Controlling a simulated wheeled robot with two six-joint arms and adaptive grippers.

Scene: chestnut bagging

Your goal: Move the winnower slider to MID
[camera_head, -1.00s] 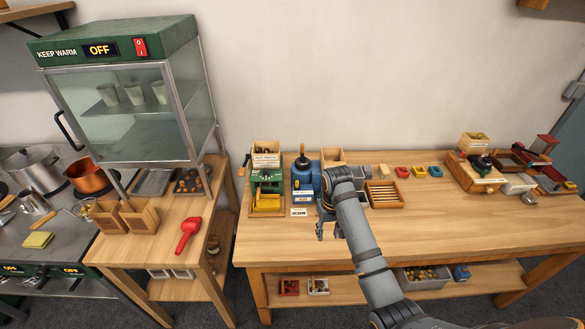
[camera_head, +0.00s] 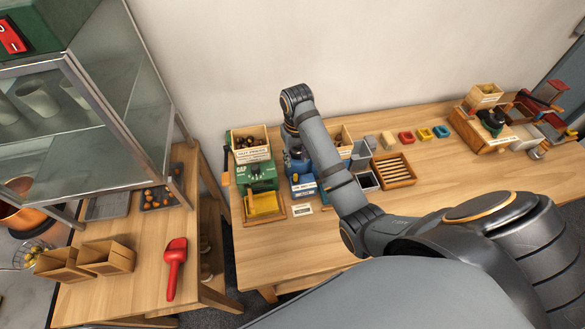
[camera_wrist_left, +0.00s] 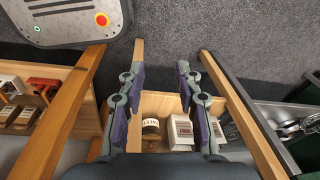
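Two machines stand at the left of the long table: a green machine (camera_head: 258,175) with a wooden hopper of chestnuts and a yellow front, and a blue machine (camera_head: 298,163) beside it. A third machine (camera_head: 487,123) with a wooden hopper stands at the right. I cannot tell which is the winnower, and no slider is legible. My right arm reaches over the blue machine and partly covers it. My right gripper is hidden behind that arm. My left gripper (camera_wrist_left: 160,75) is open and empty in the left wrist view, above a wooden box (camera_wrist_left: 160,103) of jars and packets.
A slatted wooden tray (camera_head: 393,170) and small red, yellow and blue dishes lie right of my right arm. A glass warming cabinet (camera_head: 85,120) and a red scoop (camera_head: 175,268) are at the left. The table's front middle looks mostly clear.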

